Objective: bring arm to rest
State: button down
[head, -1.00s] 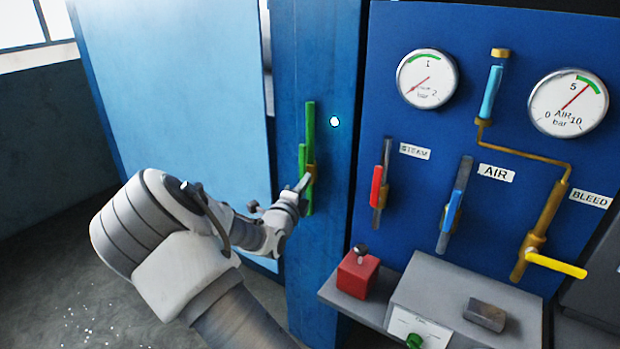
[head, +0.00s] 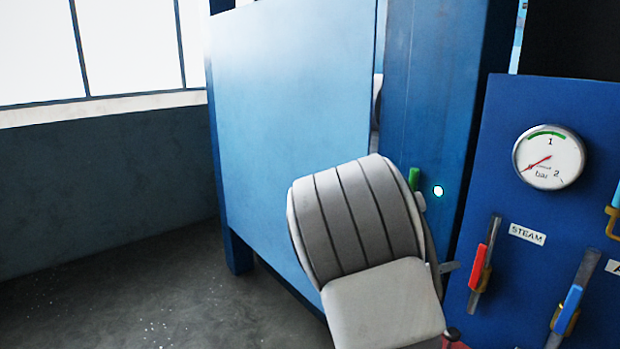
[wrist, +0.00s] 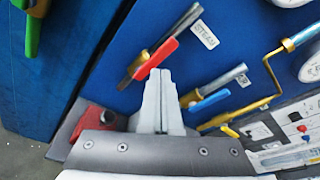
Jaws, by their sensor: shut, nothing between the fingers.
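My gripper (wrist: 160,84) is shut and empty in the wrist view, its two pale fingers side by side. The fingers point at the blue valve panel, below the red handle (wrist: 155,59) of the STEAM valve and to the left of the blue handle (wrist: 210,100). I cannot tell how far they are from the panel. In the head view my folded arm stands in front of the blue post and hides most of the gripper. The green lever (head: 414,179) on the post is mostly hidden there; part of it shows in the wrist view (wrist: 33,28), apart from my fingers.
A grey shelf (wrist: 75,137) with a red box (wrist: 100,119) juts out below the panel, close to my gripper. The STEAM gauge (head: 549,157) is on the panel. Open floor (head: 150,285) lies to the left, before a large light-blue panel (head: 290,130).

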jog(key=s+a+r+m+g+y, duration=0.1)
jog(key=s+m+g+y, duration=0.4)
jog(key=s+m, duration=1.1)
jog(key=s+a+r+m+t+y, duration=0.1)
jog(key=s+a+r+m+y, duration=0.1)
jog(key=s+a+m+y, duration=0.2)
jog(key=s+a+r+m+t+y, duration=0.2)
jog(key=s+a+r+m+y, duration=0.1)
jog(key=s+a+m, duration=0.6)
jog(key=a+m+y, duration=0.1)
jog(key=a+m, duration=0.1)
jog(key=a, duration=0.1)
jog(key=shift+s+r+y+b, duration=0.15)
jog(key=shift+r+y+b, duration=0.05)
jog(key=shift+y+b, duration=0.15)
jog(key=shift+d, duration=0.15)
